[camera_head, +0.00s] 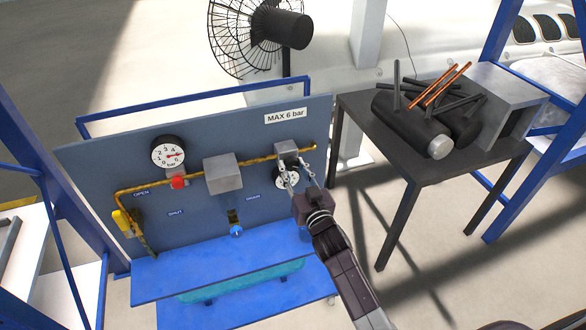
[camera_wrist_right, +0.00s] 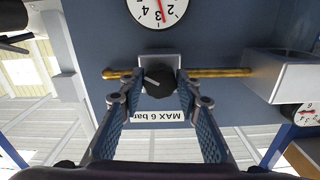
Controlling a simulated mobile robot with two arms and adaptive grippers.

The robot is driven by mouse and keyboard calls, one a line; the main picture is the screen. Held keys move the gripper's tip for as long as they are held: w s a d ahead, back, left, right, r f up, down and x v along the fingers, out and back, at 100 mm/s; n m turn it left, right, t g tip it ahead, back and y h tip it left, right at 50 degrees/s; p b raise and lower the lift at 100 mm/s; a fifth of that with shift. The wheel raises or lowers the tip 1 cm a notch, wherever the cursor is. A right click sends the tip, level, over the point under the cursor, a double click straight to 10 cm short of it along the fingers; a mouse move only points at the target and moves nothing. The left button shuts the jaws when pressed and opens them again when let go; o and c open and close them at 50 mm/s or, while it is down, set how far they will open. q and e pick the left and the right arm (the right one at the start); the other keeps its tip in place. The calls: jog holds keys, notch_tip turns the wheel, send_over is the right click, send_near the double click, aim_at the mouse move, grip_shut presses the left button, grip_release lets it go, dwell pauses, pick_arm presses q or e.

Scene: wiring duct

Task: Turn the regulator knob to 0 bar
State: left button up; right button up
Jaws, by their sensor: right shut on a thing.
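The black regulator knob (camera_wrist_right: 158,84) sits on the front of a grey regulator block (camera_head: 287,149) at the right end of the brass pipe. A pale pointer line shows on the knob, slanting in the wrist view. My right gripper (camera_head: 296,165) is shut on the knob, with a finger on each side of it in the wrist view (camera_wrist_right: 157,88). In the head view the fingers cover the knob. A round dial gauge (camera_head: 285,182) sits just below the block, partly behind the fingers; its red needle shows in the wrist view (camera_wrist_right: 152,12). My left gripper is out of view.
The blue-grey panel (camera_head: 200,239) also holds a second gauge (camera_head: 168,153), red button (camera_head: 179,183), grey box (camera_head: 223,174), yellow lever (camera_head: 122,222) and blue drain knob (camera_head: 236,231). A dark table (camera_head: 362,125) with cylinders and rods stands at the right.

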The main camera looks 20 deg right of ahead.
jog(key=n, duration=0.6)
jog(key=shift+n, duration=0.3)
jog(key=n+b, duration=0.1)
jog(key=n, duration=0.5)
jog(key=shift+d, duration=0.1)
jog(key=n, duration=0.5)
jog(key=shift+n+b, duration=0.4)
jog(key=n, duration=0.5)
jog(key=shift+r+n, duration=0.1)
jog(key=shift+n, duration=0.2)
jog(key=o, duration=1.2)
jog(key=shift+c, duration=0.2)
jog(key=s, duration=1.2)
jog(key=shift+d, duration=0.2)
